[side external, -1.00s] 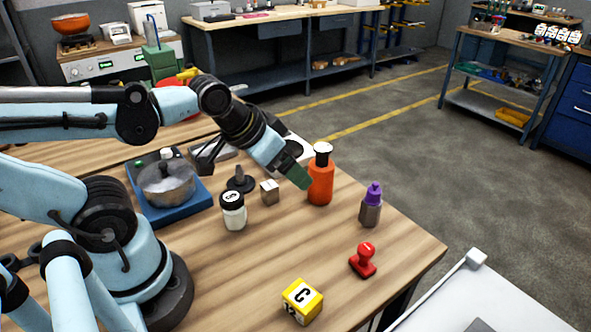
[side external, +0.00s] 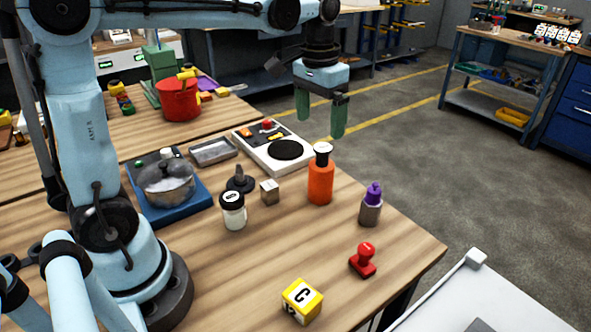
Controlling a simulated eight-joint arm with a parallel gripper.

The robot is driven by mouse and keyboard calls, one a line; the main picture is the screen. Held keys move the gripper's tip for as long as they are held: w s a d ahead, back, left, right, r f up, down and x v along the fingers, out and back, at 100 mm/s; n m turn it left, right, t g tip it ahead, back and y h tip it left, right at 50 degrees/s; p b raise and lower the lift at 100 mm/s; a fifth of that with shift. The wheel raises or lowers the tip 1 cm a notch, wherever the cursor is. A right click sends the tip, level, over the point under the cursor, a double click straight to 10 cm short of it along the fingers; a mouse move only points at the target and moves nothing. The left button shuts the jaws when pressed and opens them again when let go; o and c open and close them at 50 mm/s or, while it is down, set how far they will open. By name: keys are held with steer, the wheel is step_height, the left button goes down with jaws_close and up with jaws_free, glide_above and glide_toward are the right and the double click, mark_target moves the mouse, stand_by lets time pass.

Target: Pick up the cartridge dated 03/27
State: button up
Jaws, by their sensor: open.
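No date 03/27 can be read on anything, so I cannot tell for sure which thing is the cartridge. A yellow box (side external: 302,301) marked with a black C on white lies near the front edge of the table; small print on its front side is too small to read. My gripper (side external: 320,122) is open and empty, its green fingers pointing down. It hangs in the air, in the picture above the orange bottle (side external: 320,183) and far from the yellow box.
A red stamp (side external: 363,261), a purple-capped bottle (side external: 370,206), a white jar (side external: 233,212) and a grey cube (side external: 269,192) stand on the wooden table. Behind are a pot (side external: 166,183) on a blue base and a white hotplate (side external: 262,150). Bare wood surrounds the yellow box.

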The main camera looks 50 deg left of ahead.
mark_target(322, 163)
steer(key=shift+w+a+f+g, duration=0.15)
steer(key=shift+w+g, duration=0.15)
steer(key=shift+w, duration=0.15)
steer(key=shift+f, duration=0.2)
steer(key=f, duration=1.1)
steer(key=shift+w+f, duration=0.25)
steer(key=shift+c, duration=0.2)
steer(key=c, duration=1.4)
steer(key=shift+r, duration=0.2)
